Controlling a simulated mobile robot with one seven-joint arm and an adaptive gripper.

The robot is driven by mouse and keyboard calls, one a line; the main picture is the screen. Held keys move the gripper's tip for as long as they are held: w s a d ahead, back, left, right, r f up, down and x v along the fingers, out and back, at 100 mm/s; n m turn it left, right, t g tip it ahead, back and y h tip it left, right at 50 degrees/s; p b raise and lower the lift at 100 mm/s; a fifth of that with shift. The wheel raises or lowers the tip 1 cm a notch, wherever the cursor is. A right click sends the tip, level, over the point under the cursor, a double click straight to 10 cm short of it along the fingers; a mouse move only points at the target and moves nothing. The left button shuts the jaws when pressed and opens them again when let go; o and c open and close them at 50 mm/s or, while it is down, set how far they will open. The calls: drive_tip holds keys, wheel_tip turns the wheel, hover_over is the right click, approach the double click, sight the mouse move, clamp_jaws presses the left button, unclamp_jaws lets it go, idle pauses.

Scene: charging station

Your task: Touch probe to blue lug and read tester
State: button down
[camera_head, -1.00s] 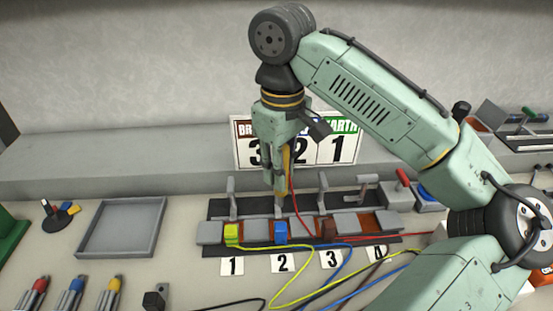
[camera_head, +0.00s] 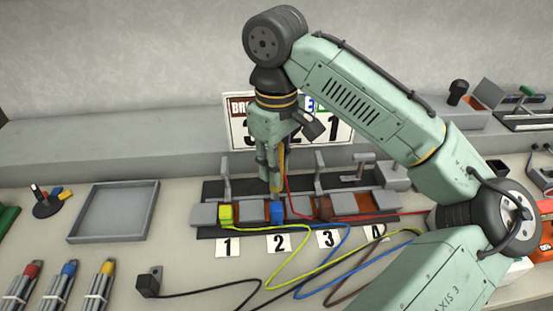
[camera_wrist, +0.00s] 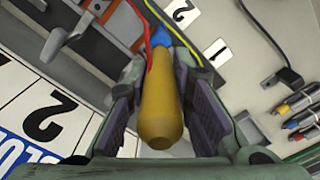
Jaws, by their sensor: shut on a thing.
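My gripper (camera_head: 272,172) is shut on a yellow-orange probe (camera_wrist: 162,115) with a red lead and points it down. The blue lug (camera_head: 277,211) sits at label 2 on the terminal block (camera_head: 300,236). It also shows in the wrist view (camera_wrist: 160,38), just beyond the probe's far end. The probe's tip is at or just above the blue lug; I cannot tell whether they touch. An orange case (camera_head: 543,238), perhaps the tester, is partly cut off at the right edge, and no reading on it can be made out.
A yellow-green lug (camera_head: 226,214) is left of the blue one, a brown lug (camera_head: 323,209) right. Upright levers (camera_head: 227,176) stand behind. Coloured cables cross the front. A grey tray (camera_head: 112,238) lies left, with marker-like tools (camera_head: 62,285) in front. A numbered sign (camera_head: 238,128) stands behind.

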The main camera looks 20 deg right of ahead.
drive_tip(key=shift+f, duration=0.4)
drive_tip(key=shift+f+b, duration=0.3)
drive_tip(key=shift+f, duration=0.3)
drive_tip(key=shift+f+p, duration=0.1)
drive_tip(key=shift+p, duration=0.2)
idle(1.4)
wheel_tip(320, 180, up, 3)
drive_tip(key=p, duration=0.3)
drive_tip(key=shift+f, duration=0.2)
drive_tip(key=shift+r, duration=1.75)
